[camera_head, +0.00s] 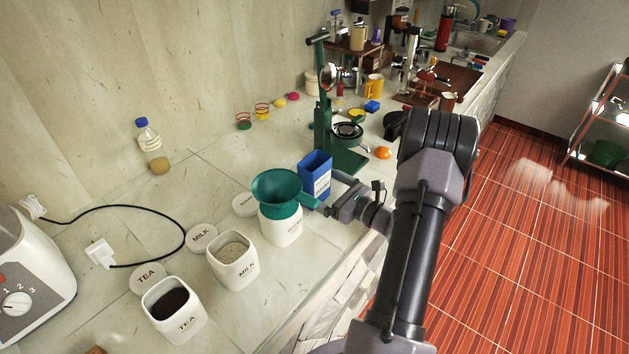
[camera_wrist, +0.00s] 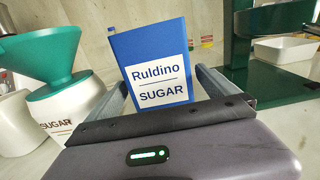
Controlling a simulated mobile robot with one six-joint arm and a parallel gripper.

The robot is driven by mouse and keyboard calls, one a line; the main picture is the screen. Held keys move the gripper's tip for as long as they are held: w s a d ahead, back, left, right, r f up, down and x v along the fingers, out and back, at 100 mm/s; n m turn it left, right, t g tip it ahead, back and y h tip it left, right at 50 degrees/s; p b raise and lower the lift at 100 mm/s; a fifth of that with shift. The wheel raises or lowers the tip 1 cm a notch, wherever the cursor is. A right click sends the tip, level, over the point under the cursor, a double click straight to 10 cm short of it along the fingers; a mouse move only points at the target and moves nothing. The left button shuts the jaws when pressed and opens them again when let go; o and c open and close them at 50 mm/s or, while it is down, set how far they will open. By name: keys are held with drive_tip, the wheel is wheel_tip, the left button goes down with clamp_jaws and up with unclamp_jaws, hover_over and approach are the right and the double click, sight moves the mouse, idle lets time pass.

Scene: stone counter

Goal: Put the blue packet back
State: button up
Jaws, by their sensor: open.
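The blue packet (camera_head: 315,177) stands upright on the stone counter and is labelled "Ruldino SUGAR" in the wrist view (camera_wrist: 155,66). My gripper (camera_head: 324,193) is open around it, with one finger on each side of the packet in the wrist view (camera_wrist: 160,88). I cannot tell whether the fingers touch it. A green funnel (camera_head: 277,188) sits in the mouth of the white SUGAR canister (camera_head: 281,228), just left of the packet. The packet's lower part is partly hidden by my gripper.
Open white MILK (camera_head: 234,265) and TEA (camera_head: 176,315) canisters stand at the front left, with round lids behind them. A green stand (camera_head: 324,120) rises close behind the packet. The counter's front edge (camera_head: 340,275) is near my arm.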

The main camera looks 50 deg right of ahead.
drive_tip(key=s, duration=0.3)
drive_tip(key=s+p, duration=0.1)
drive_tip(key=s, duration=0.2)
drive_tip(key=s+d+p, duration=0.1)
drive_tip(key=s, duration=0.3)
drive_tip(key=shift+a, duration=0.1)
drive_tip(key=shift+s, duration=0.1)
